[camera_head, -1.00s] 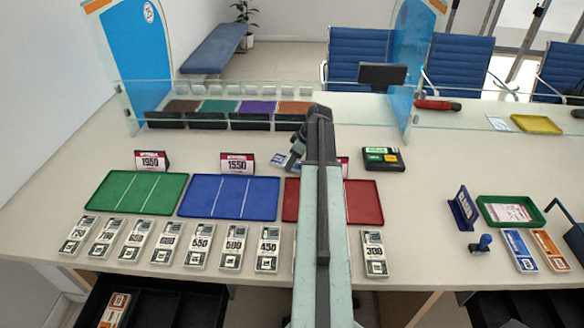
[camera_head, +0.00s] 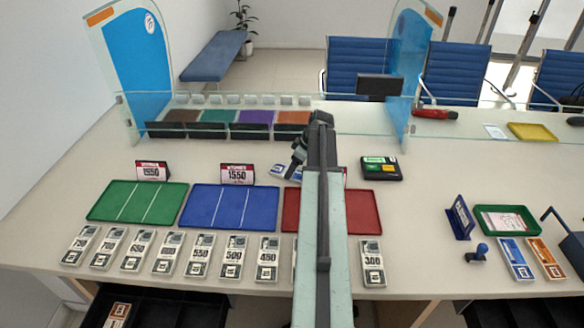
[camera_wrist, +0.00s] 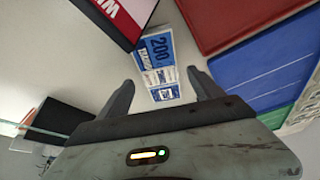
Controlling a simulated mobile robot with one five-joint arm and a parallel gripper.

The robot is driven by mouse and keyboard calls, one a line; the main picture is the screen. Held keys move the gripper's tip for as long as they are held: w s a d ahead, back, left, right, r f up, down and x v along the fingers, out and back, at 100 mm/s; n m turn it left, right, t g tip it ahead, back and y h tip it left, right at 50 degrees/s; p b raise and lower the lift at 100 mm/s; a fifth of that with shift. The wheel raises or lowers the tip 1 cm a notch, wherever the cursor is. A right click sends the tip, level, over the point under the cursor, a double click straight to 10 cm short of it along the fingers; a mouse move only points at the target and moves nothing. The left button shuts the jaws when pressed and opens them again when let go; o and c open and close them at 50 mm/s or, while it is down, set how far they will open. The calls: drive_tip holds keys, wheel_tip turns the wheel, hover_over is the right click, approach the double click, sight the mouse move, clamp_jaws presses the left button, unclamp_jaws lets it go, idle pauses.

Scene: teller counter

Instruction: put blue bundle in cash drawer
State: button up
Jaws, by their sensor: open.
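A blue-and-white bundle marked 200 (camera_wrist: 160,52) lies flat on the counter. In the wrist view its near end reaches the space between my fingertips. In the head view it shows in part (camera_head: 283,171), left of my arm, behind the blue tray. My gripper (camera_wrist: 157,88) is open, with a finger on either side of the bundle's near end and nothing held. Another blue bundle (camera_head: 515,258) lies at the counter's right, beside an orange one. A black cash drawer (camera_head: 165,308) stands open below the counter's front left edge and holds an orange bundle.
Green (camera_head: 137,203), blue (camera_head: 229,206) and red (camera_head: 364,204) trays lie mid-counter, with a row of grey bundles in front. A black device (camera_head: 381,168) sits right of my arm. Another dark drawer (camera_head: 505,308) shows lower right.

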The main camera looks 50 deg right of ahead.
drive_tip(key=p+v, duration=0.7)
drive_tip(key=v, duration=0.3)
drive_tip(key=shift+p, duration=0.4)
drive_tip(key=shift+f, duration=0.1)
drive_tip(key=w+a+f+m+g, duration=0.1)
drive_tip(key=w+a, duration=0.4)
drive_tip(key=a, duration=0.7)
drive_tip(key=w+a+g, duration=0.1)
drive_tip(key=w+a, duration=0.3)
drive_tip(key=a, duration=0.9)
drive_tip(key=s+a+m+g+h, duration=0.1)
drive_tip(key=s+a+m+g, duration=0.1)
drive_tip(key=a, duration=2.5)
drive_tip(key=shift+s+f, duration=0.25)
drive_tip(key=shift+f, duration=0.15)
drive_tip(key=shift+o, duration=0.4)
drive_tip(key=shift+w+a, duration=0.1)
